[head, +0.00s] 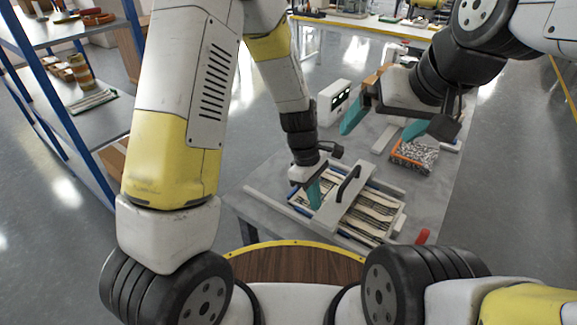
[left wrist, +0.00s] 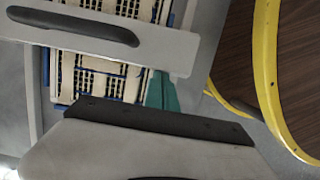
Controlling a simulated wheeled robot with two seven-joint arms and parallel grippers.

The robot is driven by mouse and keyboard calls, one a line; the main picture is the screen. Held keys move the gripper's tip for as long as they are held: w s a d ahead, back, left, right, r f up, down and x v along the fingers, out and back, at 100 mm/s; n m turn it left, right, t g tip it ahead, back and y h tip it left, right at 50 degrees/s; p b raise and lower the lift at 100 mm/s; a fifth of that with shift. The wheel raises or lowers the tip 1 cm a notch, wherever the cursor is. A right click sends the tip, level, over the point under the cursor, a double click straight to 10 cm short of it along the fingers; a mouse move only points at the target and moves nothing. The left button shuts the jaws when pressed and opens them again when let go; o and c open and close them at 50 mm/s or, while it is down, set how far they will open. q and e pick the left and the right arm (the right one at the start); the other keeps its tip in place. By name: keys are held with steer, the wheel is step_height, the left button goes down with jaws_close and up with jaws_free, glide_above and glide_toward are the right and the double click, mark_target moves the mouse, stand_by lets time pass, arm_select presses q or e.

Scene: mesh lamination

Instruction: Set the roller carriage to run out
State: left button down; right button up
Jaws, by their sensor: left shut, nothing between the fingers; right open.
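The roller carriage (head: 340,203) is a pale bar with a black handle (head: 349,184), lying across a bed of cream strips with dark slots and blue edges (head: 372,214). My left gripper (head: 314,194) is shut and empty, its teal fingers pointing down beside the carriage's left side. In the left wrist view the carriage (left wrist: 160,48) and its handle (left wrist: 75,22) cross the upper left, and a teal fingertip (left wrist: 162,93) shows beyond my gripper body. Whether the fingers touch the carriage I cannot tell. My right gripper (head: 382,124) is open and empty, above the table's back part.
A wire-like orange bin of small grey pieces (head: 414,156) stands behind the bed at right. A white box with dark round marks (head: 333,103) stands at the back left. A red knob (head: 422,237) is at the front right. Blue shelving (head: 75,105) stands at left.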

mark_target(336, 214)
arm_select(q)
steer(key=s+d, duration=0.1)
steer(key=d, duration=0.1)
steer(key=s+d, duration=0.2)
steer(key=d, duration=0.1)
steer(key=s+d, duration=0.2)
steer(key=d, duration=0.1)
steer(key=shift+s, duration=0.2)
steer(key=shift+d, duration=0.1)
steer(key=shift+w+a, duration=0.2)
steer(key=shift+a, duration=0.05)
steer(key=w+a, duration=0.1)
steer(key=a, duration=0.1)
steer(key=shift+w+a, duration=0.3)
steer(key=shift+w, duration=0.05)
steer(key=shift+w+a+r, duration=0.35)
steer(key=shift+a+r, duration=0.05)
steer(key=shift+r, duration=0.3)
steer(key=v, duration=0.8)
steer(key=shift+r, duration=0.3)
arm_select(e)
steer(key=shift+s+a, duration=0.15)
steer(key=shift+a, duration=0.2)
arm_select(q)
steer(key=shift+a, duration=0.1)
